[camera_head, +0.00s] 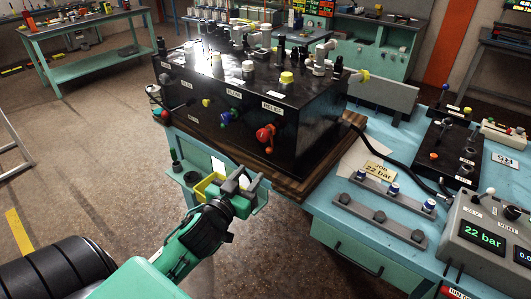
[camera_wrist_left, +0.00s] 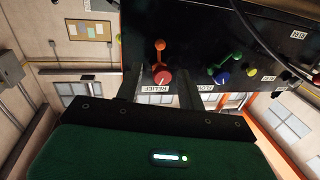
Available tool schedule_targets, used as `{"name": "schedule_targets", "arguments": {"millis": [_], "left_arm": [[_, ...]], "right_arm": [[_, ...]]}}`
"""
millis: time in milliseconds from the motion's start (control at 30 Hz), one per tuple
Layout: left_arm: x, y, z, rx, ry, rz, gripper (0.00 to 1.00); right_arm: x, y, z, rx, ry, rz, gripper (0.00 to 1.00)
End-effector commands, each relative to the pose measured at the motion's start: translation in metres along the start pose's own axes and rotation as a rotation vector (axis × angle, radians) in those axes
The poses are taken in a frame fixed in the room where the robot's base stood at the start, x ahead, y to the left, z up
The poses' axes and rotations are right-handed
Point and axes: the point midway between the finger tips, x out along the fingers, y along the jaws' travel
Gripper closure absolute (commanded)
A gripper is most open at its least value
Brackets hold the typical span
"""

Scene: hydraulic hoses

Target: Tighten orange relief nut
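The black hydraulic block (camera_head: 310,130) stands on a wooden board on the bench. On its front face, by the RELIEF label, is a red knob (camera_head: 263,134) with a small orange part (camera_head: 268,149) just below it, which I take for the relief nut. In the left wrist view the red knob (camera_wrist_left: 162,77) and the orange part (camera_wrist_left: 159,45) lie in line with the gap between my fingers. My left gripper (camera_head: 246,178) is open and empty, below and in front of the knob, apart from it. My right gripper is not in view.
Blue and green knobs (camera_head: 224,117) sit left of the relief knob on the same face. A gauge box reading 22 bar (camera_head: 483,236) and a card marked JOB 22 bar (camera_head: 377,168) are on the bench at right.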

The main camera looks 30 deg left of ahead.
Motion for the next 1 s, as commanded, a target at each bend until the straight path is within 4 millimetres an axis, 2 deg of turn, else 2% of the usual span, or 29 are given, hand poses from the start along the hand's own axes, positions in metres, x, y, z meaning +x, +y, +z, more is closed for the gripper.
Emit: {"name": "schedule_targets", "arguments": {"millis": [300,500,700,1000], "left_arm": [[0.055,0.0,-0.003,0.001,0.0,0.0,0.61],[0.083,0.0,-0.002,0.0,0.0,-0.001,0.61],[0.098,0.0,0.0,0.0,0.0,0.001,0.61],[0.101,0.0,0.001,0.0,-0.001,0.0,0.61]], "right_arm": [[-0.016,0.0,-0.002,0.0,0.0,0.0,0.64],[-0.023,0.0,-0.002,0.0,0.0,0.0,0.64],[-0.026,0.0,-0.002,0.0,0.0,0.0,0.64],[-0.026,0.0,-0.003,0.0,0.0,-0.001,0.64]]}}
